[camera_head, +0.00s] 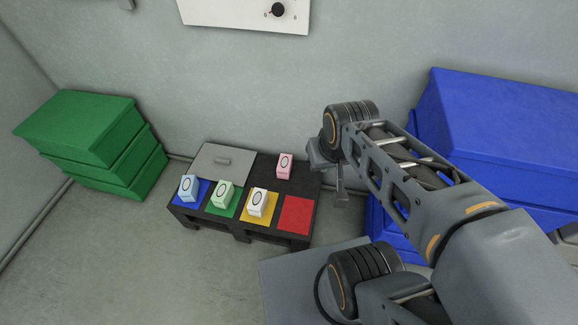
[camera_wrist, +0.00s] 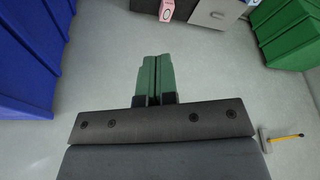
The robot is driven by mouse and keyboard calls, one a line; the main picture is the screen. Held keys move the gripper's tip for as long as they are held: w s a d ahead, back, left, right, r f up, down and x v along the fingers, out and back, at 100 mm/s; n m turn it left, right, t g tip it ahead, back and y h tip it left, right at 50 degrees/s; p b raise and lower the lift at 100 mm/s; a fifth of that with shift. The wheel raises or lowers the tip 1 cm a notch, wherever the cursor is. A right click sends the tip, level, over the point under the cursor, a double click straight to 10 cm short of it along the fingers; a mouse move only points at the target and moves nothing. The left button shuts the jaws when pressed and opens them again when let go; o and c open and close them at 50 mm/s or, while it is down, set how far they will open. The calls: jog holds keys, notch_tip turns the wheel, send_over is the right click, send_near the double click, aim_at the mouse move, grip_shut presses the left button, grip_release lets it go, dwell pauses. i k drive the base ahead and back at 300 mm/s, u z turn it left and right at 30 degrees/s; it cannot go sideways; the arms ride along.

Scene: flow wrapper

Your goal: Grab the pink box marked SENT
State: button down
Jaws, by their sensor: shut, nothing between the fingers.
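The pink box (camera_head: 284,165) stands upright on the black back part of the low pallet-like stand (camera_head: 235,226), right of a grey lid. It carries a dark oval mark; no lettering is readable. In the wrist view a pink box (camera_wrist: 166,11) shows at the top edge, partly cut off. My gripper (camera_wrist: 149,57) is shut and empty, its green fingers together, pointing towards the stand and apart from the box. In the head view my gripper (camera_head: 341,190) hangs to the right of the stand.
Blue (camera_head: 188,188), green (camera_head: 223,194) and white (camera_head: 258,202) boxes stand on blue, green and yellow squares. The red square (camera_head: 295,215) is empty. Green crates (camera_head: 90,130) are stacked left, blue crates (camera_head: 500,130) right. A hammer-like tool (camera_wrist: 283,139) lies on the floor.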

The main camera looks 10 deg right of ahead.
aim_at(284, 164)
jog(key=u, duration=2.25)
jog(key=i, duration=1.6)
jog(key=z, duration=3.1)
